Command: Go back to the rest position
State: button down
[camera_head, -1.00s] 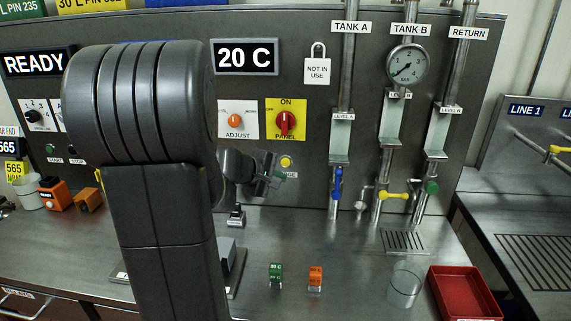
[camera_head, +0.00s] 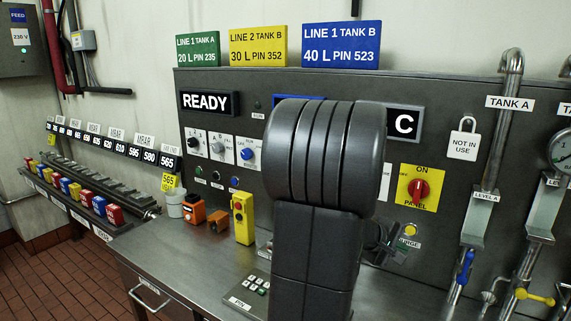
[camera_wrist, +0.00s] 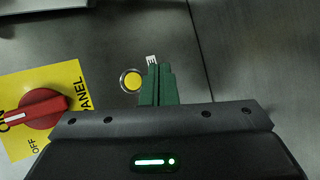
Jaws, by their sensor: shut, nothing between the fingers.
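My gripper (camera_wrist: 158,70) shows in the wrist view with its green fingers together and nothing between them. It points at the grey panel face, just right of a round yellow button (camera_wrist: 131,79) and over part of a small white label. I cannot tell the exact gap to the panel. In the head view my dark arm stands in front of the panel and hides part of it. Only part of the wrist end shows at the arm's right side, near the yellow button (camera_head: 410,229); the fingertips are not clear there.
A red panel knob (camera_head: 418,189) on a yellow plate is close by; it also shows at left in the wrist view (camera_wrist: 40,108). Pipes with a blue-handled valve (camera_head: 465,267) stand right. A yellow box (camera_head: 243,218) and orange boxes (camera_head: 194,211) stand on the bench left of my arm.

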jog(key=shift+s+a+b, duration=0.25)
jog(key=shift+s+a, duration=0.1)
jog(key=shift+s, duration=0.25)
jog(key=shift+s+a+b, duration=0.2)
jog(key=shift+s+a, duration=0.15)
jog(key=shift+s, duration=0.25)
jog(key=shift+w, duration=0.1)
jog(key=w+d+p, duration=0.2)
jog(key=w, duration=0.1)
jog(key=w+d+p, duration=0.1)
jog(key=shift+w+r, duration=0.25)
jog(key=shift+w, duration=0.05)
dwell(0.3)
jog(key=shift+p, duration=0.45)
